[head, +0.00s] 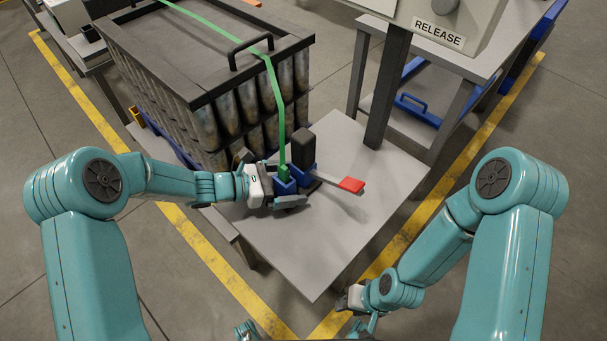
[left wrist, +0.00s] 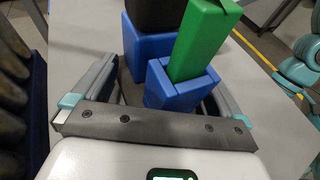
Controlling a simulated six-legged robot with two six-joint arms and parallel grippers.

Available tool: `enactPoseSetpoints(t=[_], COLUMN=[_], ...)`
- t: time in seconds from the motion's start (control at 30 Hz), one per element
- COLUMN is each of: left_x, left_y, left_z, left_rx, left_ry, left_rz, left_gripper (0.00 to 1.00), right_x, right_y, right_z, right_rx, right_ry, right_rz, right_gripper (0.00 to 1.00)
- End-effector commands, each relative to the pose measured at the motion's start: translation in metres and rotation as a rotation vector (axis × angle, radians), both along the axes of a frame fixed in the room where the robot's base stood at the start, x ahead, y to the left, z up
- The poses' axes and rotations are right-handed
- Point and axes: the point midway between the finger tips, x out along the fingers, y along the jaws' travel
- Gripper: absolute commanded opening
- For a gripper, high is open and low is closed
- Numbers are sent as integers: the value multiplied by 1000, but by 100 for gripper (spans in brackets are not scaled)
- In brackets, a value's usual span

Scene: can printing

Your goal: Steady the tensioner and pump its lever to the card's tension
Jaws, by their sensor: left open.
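The tensioner (head: 303,160), blue with a black block on top, stands on the grey table. Its lever (head: 335,181) sticks out to the right, low over the table, with a red tip (head: 351,185). The green strap (head: 276,95) runs down from the can stack into it. My left gripper (head: 284,192) is at the tensioner's near left side, jaws open. In the left wrist view the blue body (left wrist: 180,88) and green piece (left wrist: 203,38) stand between the spread fingers; contact is unclear. My right gripper (head: 350,298) hangs low by the table's near corner, small and partly hidden. No card is readable.
A stack of cans (head: 225,120) under a dark top frame (head: 190,50) stands behind and left of the tensioner. A grey post (head: 387,85) rises at the table's back, beside a machine labelled RELEASE (head: 438,34). The front of the grey table (head: 310,250) is clear.

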Motion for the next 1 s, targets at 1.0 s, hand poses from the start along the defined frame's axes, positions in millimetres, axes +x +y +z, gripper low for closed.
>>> enactPoseSetpoints(t=[1.0], left_x=[2], left_y=[-2], left_z=[0], left_rx=[-1], left_ry=[-1], left_rz=[1], left_gripper=[66], right_x=[0], right_y=[0], right_z=[-1], right_rx=[0], right_ry=[0], right_rz=[0], right_gripper=[42])
